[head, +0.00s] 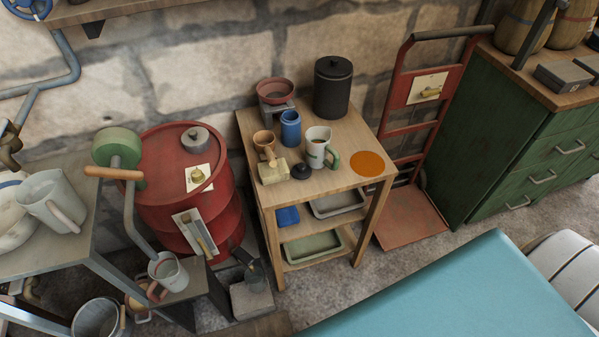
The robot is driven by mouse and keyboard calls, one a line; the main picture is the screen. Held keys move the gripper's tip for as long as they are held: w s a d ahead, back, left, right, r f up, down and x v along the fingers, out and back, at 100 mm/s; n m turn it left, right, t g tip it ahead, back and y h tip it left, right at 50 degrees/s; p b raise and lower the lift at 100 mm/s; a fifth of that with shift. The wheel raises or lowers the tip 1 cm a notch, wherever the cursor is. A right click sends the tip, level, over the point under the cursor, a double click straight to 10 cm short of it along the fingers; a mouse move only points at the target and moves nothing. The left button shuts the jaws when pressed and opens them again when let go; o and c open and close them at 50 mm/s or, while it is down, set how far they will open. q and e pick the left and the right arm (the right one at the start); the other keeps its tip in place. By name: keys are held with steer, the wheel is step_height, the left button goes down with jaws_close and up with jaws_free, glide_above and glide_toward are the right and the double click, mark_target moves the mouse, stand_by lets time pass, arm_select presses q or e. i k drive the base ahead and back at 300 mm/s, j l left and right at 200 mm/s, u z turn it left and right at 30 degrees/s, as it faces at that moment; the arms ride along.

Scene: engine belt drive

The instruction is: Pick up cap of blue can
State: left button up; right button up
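A small blue can (291,130) stands upright on the top of the wooden cart (341,193), near the middle. A small dark round cap with a knob (302,172) lies on the cart top in front of the can, apart from it. I cannot tell for sure that it belongs to the blue can. Neither of my grippers shows in the head view.
An orange disc (367,164) lies at right.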

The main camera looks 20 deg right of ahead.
mark_target(301, 171)
steer(key=i+j+z, duration=0.1)
steer(key=j+z, duration=0.35)
steer(key=j, duration=0.25)
steer(key=j+z, duration=0.4)
steer(key=j, duration=0.35)
